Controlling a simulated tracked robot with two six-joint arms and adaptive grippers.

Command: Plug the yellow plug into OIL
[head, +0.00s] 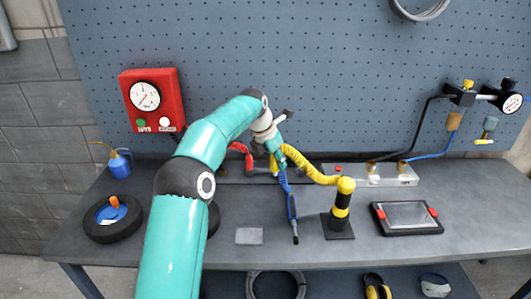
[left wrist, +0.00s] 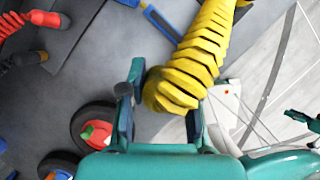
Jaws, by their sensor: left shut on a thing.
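My left gripper (head: 279,151) is shut on the end of the yellow ribbed hose, where the yellow plug (head: 286,150) is. It is near the back of the bench. In the left wrist view the yellow ribbed piece (left wrist: 168,92) lies between the fingers of the gripper (left wrist: 163,112). The plug's tip cannot be made out. The yellow hose (head: 318,176) runs right to a black and yellow post (head: 342,212). A pale block with sockets (head: 393,176) stands at the back right. I can read no OIL label.
A red hose (head: 240,148) and a blue cable tool (head: 291,210) lie close to the gripper. A red gauge box (head: 152,101) hangs on the pegboard. A tyre (head: 113,220), a blue oil can (head: 119,165) and a tablet (head: 406,216) are on the bench.

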